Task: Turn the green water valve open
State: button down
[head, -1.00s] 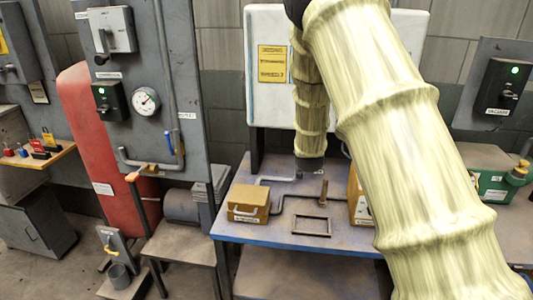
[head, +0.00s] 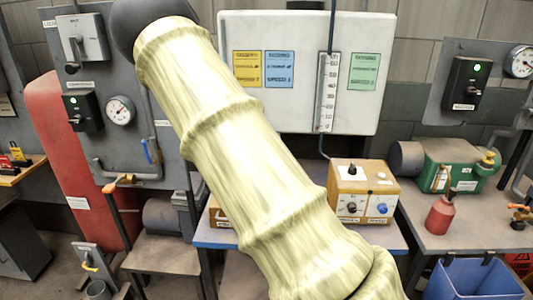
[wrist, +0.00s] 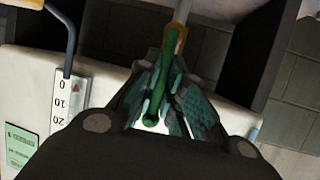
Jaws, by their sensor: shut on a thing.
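The green valve lever (wrist: 151,118) shows in the wrist view, running up between my fingers to a brass-coloured valve body (wrist: 178,42) on a pale pipe. My gripper (wrist: 168,78) is shut on the lever, with a finger on each side. The fingers hide part of it. In the head view neither my gripper nor the green lever shows; my sleeved arm crosses the middle and leaves through the top edge.
In the head view, a white panel (head: 300,30) rises behind a control box (head: 362,172). A red bottle (head: 440,216) stands on the right bench.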

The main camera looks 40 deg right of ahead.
jog(key=shift+w+d+r, duration=0.2)
jog(key=shift+w+r, duration=0.05)
jog(key=shift+r, duration=0.4)
jog(key=c, duration=1.5)
grip_release()
jog(key=shift+s+f, duration=0.1)
jog(key=shift+s+a+f, duration=0.1)
jog(key=shift+f, duration=0.15)
jog(key=v, duration=1.2)
